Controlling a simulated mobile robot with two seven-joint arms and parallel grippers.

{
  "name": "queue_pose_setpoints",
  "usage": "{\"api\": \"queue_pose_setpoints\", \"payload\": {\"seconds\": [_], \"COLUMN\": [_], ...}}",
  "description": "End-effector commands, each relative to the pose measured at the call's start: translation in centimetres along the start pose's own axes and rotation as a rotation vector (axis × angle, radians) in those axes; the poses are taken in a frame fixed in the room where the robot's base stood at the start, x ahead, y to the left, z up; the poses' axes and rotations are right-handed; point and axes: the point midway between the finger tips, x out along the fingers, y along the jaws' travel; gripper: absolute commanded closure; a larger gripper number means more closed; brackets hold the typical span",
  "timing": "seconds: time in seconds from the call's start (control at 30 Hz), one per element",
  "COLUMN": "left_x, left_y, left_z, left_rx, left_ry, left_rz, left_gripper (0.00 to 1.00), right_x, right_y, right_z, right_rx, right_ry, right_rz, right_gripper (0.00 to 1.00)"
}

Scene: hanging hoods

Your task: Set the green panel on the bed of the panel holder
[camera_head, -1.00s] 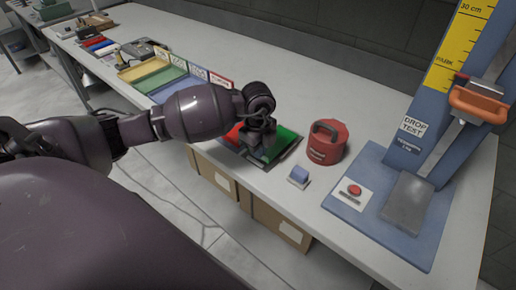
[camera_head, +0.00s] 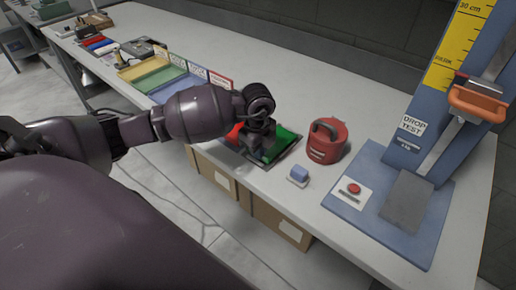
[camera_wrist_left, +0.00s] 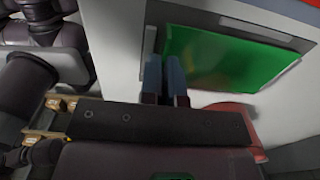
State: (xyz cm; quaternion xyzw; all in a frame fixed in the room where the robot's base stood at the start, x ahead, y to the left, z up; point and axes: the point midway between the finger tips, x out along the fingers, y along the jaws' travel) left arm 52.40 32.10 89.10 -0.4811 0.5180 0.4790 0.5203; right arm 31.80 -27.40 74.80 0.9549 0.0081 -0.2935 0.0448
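The green panel (camera_head: 285,143) lies low at the front edge of the bench, partly hidden by my left gripper (camera_head: 262,157). In the left wrist view the panel (camera_wrist_left: 225,55) shows face-on as a flat green rectangle. My left gripper (camera_wrist_left: 164,78) has its two blue-grey fingers close together at the panel's near left corner, one overlapping its edge. Whether they hold anything is unclear. A dark-edged frame with red (camera_head: 235,133) shows beside the panel. I cannot tell for certain which part is the panel holder.
A red round container (camera_head: 326,143) stands right of the panel, with a small blue block on a white base (camera_head: 298,175) in front. The blue drop-test stand (camera_head: 385,215) fills the bench's right end. Yellow, green and blue trays (camera_head: 148,74) lie farther left.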

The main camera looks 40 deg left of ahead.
Motion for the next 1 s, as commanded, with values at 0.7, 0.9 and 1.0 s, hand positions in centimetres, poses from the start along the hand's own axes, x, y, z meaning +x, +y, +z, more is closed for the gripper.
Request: {"api": "queue_pose_setpoints", "payload": {"seconds": [0.7, 0.9, 1.0], "left_x": [0.6, 0.4, -0.6], "left_y": [0.0, 0.0, 0.0], "left_z": [0.0, 0.0, 0.0], "left_rx": [0.000, 0.000, 0.000], "left_ry": [0.000, 0.000, 0.000], "left_rz": [0.000, 0.000, -0.002], "left_gripper": [0.67, 0.67, 0.67], "right_x": [0.1, 0.0, -0.1], "right_y": [0.1, 0.2, 0.2], "right_z": [0.3, 0.3, 0.1], "right_rx": [-0.007, -0.008, -0.007], "right_ry": [-0.005, -0.004, -0.002], "right_rz": [-0.001, -0.001, -0.001], "right_gripper": [0.57, 0.57, 0.57]}}
